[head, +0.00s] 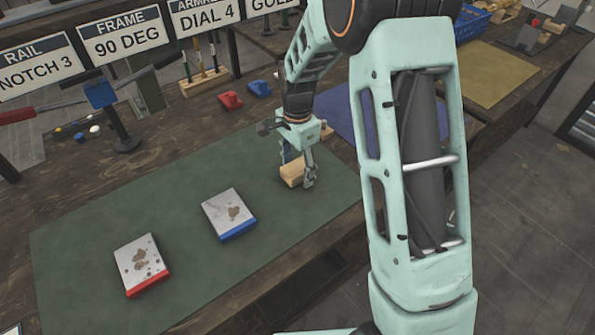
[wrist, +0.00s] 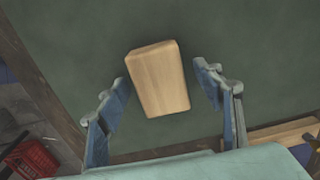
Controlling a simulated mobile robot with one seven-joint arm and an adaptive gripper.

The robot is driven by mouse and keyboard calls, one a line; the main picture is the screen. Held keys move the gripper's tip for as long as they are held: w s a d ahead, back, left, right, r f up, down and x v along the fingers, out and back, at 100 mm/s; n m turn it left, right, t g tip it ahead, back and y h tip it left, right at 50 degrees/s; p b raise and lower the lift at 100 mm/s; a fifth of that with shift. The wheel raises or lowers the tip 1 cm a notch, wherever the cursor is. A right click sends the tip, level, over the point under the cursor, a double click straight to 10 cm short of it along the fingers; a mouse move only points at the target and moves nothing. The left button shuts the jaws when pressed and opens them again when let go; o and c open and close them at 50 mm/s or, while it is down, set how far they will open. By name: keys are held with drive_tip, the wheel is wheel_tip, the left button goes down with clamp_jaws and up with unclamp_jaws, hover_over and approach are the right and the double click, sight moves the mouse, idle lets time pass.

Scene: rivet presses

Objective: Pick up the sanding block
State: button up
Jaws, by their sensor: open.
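The sanding block is a light wooden block (head: 292,174) lying on the green mat (head: 110,220), near the mat's right end. In the wrist view the block (wrist: 158,78) lies at upper middle, slightly tilted. My gripper (head: 298,170) is open just above and around the block in the head view. In the wrist view its two blue-grey fingers (wrist: 166,84) stand one on each side of the block, with a gap on both sides. The fingers do not touch the block. Part of the block is hidden behind a finger in the head view.
A plate with a blue edge (head: 228,214) and a plate with a red edge (head: 140,264) lie on the mat to the left. Small red (head: 230,100) and blue (head: 259,88) pieces lie behind the mat. Signs stand at the back.

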sight(297, 167)
drive_tip(key=shift+f, duration=0.1)
drive_tip(key=c, duration=1.3)
drive_tip(key=shift+o, duration=0.2)
drive_tip(key=shift+r, duration=0.55)
wheel_tip(297, 167, up, 2)
drive_tip(key=shift+r, duration=0.25)
drive_tip(key=s+a+r, duration=0.1)
drive_tip(key=s+r, duration=0.8)
drive_tip(key=s, duration=0.5)
drive_tip(key=shift+a+r, duration=0.25)
drive_tip(key=shift+a, duration=0.05)
